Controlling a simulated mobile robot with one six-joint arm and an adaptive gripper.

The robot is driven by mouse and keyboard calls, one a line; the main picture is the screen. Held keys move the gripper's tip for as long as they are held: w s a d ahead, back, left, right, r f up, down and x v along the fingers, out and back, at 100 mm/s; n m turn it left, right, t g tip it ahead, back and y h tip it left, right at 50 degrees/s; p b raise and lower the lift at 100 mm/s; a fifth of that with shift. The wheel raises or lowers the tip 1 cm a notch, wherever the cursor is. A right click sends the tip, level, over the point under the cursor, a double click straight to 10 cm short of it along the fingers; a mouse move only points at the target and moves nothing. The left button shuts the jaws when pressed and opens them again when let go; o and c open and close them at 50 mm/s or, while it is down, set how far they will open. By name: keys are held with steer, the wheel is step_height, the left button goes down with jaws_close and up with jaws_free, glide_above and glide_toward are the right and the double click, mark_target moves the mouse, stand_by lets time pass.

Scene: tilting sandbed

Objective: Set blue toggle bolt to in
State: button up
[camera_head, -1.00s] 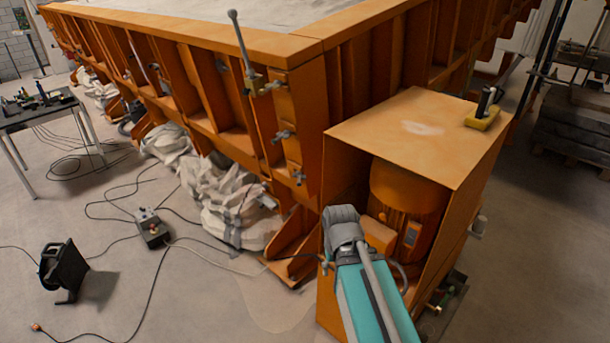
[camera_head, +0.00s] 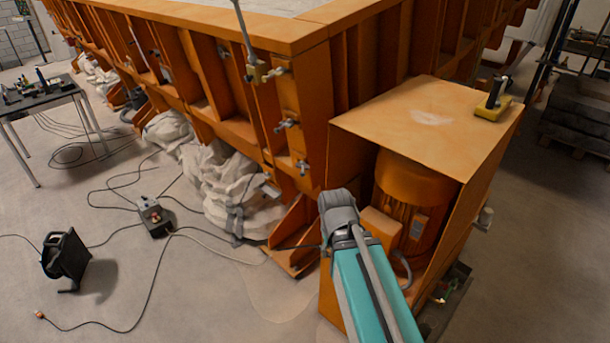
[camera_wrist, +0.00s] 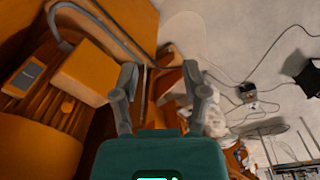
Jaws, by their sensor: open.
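Several small grey metal toggle bolts sit on the orange wall of the sandbed (camera_head: 313,110), near its corner: an upper one (camera_head: 276,73), a middle one (camera_head: 286,125) and a lower one (camera_head: 302,167). None shows a clear blue colour, so I cannot tell which is the blue toggle bolt or how it is set. In the wrist view my gripper (camera_wrist: 161,70) is open, with two grey fingers apart and nothing between them. In the head view my arm's grey and teal links show in front of the orange motor housing, and they hide the fingers.
An orange housing (camera_head: 435,108) with a motor (camera_head: 412,190) stands right of the bolts. A yellow-based control (camera_head: 493,105) sits on its top. White sacks (camera_head: 240,195), cables, a control box (camera_head: 153,215) and a cable reel (camera_head: 65,258) lie on the floor. The left floor has free room.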

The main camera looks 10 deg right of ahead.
steer(key=w+d+f+n+t+h+b, duration=0.35)
steer(key=w+b, duration=0.25)
steer(key=w, duration=0.2)
steer(key=n+t+y+b, duration=0.2)
steer(key=n+t+b, duration=1.4)
steer(key=n, duration=1.4)
glide_toward(303, 175)
steer(key=shift+s+a+r+g+h+b, duration=0.15)
steer(key=shift+s+a+r+g+b, duration=0.05)
steer(key=shift+s+r+g+b, duration=0.35)
steer(key=shift+s+a+r+g+h+b, duration=0.1)
steer(key=shift+s+a+r+g+b, duration=0.1)
steer(key=shift+s+r+g+b, duration=0.3)
steer(key=shift+f+m, duration=0.15)
steer(key=shift+m, duration=0.1)
steer(key=w, duration=0.4)
steer(key=w+d, duration=0.1)
steer(key=w, duration=0.4)
steer(key=w+d, duration=0.1)
steer(key=w, duration=0.3)
steer(key=shift+w, duration=0.25)
steer(key=shift+c, duration=0.2)
